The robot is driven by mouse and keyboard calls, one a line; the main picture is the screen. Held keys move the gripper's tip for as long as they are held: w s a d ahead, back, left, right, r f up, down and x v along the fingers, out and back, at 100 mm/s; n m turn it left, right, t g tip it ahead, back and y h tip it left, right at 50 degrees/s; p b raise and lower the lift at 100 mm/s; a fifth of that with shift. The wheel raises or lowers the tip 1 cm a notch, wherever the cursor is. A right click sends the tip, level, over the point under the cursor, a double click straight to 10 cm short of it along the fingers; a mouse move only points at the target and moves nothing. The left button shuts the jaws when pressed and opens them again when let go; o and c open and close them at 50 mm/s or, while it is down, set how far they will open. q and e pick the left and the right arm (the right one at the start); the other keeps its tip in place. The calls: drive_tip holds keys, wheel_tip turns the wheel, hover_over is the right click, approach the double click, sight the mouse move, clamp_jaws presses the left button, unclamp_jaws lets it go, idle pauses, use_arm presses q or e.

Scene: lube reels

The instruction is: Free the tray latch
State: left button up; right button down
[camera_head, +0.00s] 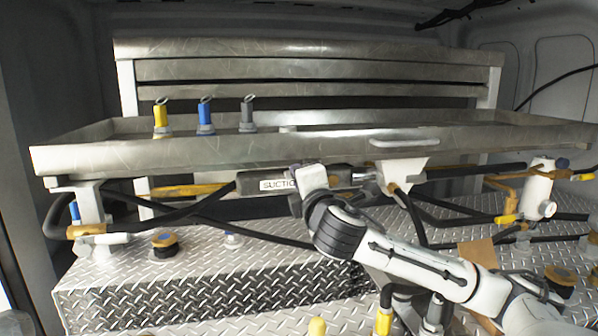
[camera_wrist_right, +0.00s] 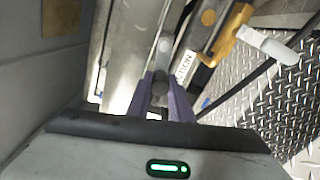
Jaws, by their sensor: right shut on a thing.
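The long metal tray (camera_head: 230,152) spans the head view, level, above the hoses. In the right wrist view, the purple fingers of my right gripper (camera_wrist_right: 168,100) are shut on a small dark round knob (camera_wrist_right: 160,86). It sits on a grey pin-like part, which looks like the tray latch (camera_wrist_right: 164,46). In the head view the latch is mostly hidden at the fingertips. My left gripper is not in view.
A bar with a "SUCTION" label (camera_head: 277,185) lies just behind my right wrist. Yellow, blue and grey nozzles (camera_head: 205,115) stand in the tray. Black hoses and a white reel fitting (camera_head: 538,188) crowd the right. Diamond plate (camera_head: 210,285) lies below.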

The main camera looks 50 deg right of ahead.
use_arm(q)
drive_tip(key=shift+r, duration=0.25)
use_arm(e)
drive_tip(key=shift+s+d+f+n, duration=0.15)
drive_tip(key=shift+f+n, duration=0.1)
drive_tip(key=shift+n, duration=0.45)
drive_tip(key=c, duration=1.6)
unclamp_jaws()
drive_tip(key=shift+f, duration=0.1)
